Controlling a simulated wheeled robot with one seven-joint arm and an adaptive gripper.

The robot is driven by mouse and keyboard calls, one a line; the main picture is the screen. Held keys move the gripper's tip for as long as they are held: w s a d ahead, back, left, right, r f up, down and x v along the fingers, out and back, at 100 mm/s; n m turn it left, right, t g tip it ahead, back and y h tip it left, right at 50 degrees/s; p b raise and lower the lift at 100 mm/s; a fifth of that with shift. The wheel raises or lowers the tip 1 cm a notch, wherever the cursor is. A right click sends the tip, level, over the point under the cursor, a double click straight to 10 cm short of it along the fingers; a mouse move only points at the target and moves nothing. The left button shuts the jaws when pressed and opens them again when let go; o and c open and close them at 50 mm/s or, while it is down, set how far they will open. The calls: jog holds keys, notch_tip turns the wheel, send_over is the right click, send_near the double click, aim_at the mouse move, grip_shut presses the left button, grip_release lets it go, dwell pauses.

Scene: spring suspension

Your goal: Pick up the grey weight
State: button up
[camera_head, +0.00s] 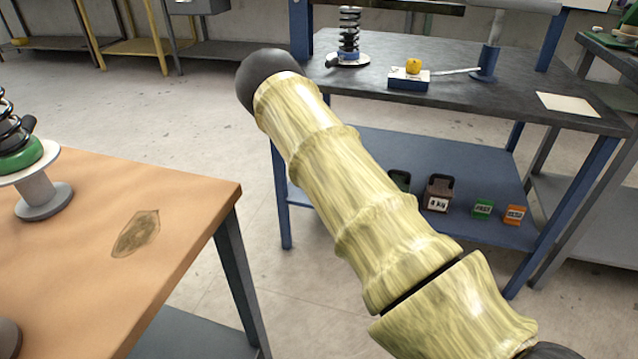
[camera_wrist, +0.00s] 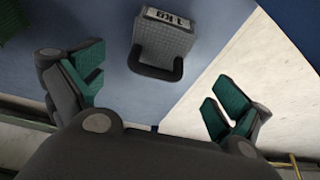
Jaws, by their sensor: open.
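The grey weight (camera_wrist: 163,42) sits on the blue shelf in the wrist view, at the top middle. It is a boxy block with a dark handle and a label that seems to read 1 KG, upside down. My gripper (camera_wrist: 157,93) is open and empty, with green-padded fingers at left and right. The weight lies beyond the fingertips, roughly between them sideways, with its handle towards my gripper; nothing touches it. In the head view my arm crosses the middle and my gripper does not show; I cannot make out the grey weight there.
The blue lower shelf (camera_head: 375,150) under the dark table (camera_head: 470,105) holds a dark 4 KG weight (camera_head: 437,193), a partly hidden green weight (camera_head: 401,180), and green (camera_head: 483,209) and orange (camera_head: 515,214) boxes. A wooden table (camera_head: 190,205) stands at left.

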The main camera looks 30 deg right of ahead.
jog(key=b+x, duration=0.1)
jog(key=x, duration=0.3)
jog(key=shift+b+x, duration=1.6)
jog(key=shift+x, duration=1.65)
jog(key=shift+d, duration=0.15)
jog(key=shift+r, duration=0.1)
jog(key=c, duration=1.5)
jog(key=shift+c, duration=1)
jog(key=shift+r, duration=0.15)
